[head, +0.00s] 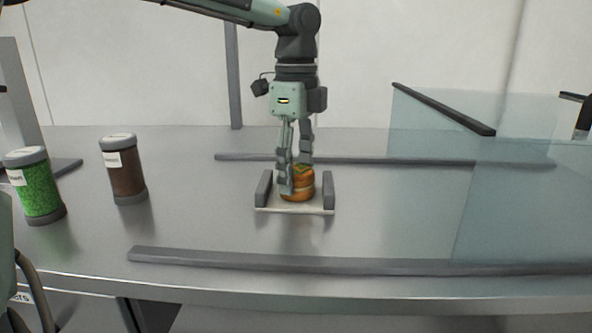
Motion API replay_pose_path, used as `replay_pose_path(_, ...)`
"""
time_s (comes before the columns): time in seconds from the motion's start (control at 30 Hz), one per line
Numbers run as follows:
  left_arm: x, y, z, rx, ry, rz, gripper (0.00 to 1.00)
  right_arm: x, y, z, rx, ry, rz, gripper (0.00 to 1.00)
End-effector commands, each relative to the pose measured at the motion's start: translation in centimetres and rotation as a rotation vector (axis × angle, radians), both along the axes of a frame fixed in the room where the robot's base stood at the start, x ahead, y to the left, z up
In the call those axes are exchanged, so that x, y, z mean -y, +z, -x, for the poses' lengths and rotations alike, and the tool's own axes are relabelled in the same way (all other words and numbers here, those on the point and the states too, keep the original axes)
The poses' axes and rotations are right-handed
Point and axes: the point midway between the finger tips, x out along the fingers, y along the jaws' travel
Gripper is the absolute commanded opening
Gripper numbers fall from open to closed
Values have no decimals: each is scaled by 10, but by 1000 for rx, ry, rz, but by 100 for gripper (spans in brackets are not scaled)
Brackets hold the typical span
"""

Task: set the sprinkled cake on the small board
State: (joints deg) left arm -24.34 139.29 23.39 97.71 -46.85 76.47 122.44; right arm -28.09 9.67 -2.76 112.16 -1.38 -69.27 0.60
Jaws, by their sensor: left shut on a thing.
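The cake (301,188) is small, round and orange-brown with a paler band around its middle and green bits on top. It is at the small board (284,209), a pale plate with a grey raised bar on its left and right sides. The cake is between the two bars; I cannot tell whether its underside touches the board. My left gripper (296,181) points straight down from above and is shut on the cake, its fingers covering part of the cake's left side and back. My right gripper is not in view.
A jar of green sprinkles (38,188) and a jar of brown contents (125,172) stand at the left. Grey rails run along the counter's front (330,264) and back (380,161). A clear glass panel (510,200) stands at the right. Bare metal counter surrounds the board.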

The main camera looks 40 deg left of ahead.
Motion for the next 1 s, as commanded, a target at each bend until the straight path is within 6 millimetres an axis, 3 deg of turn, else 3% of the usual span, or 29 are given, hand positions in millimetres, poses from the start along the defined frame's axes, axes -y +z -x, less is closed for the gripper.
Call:
replay_pose_path(0.07, 0, -2, 0, 1, 0, 0, 40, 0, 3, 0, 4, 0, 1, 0)
replay_pose_path(0.1, 0, -1, 0, 0, 0, 0, 57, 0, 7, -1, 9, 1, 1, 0)
replay_pose_path(0.23, 0, -1, 0, 0, 0, 0, 73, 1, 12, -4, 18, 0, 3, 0)
replay_pose_path(0.67, 0, 7, -1, 3, 1, 0, 73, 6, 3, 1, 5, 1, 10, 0)
replay_pose_path(1.0, 0, 77, -1, 4, 1, -2, 73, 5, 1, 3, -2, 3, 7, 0)
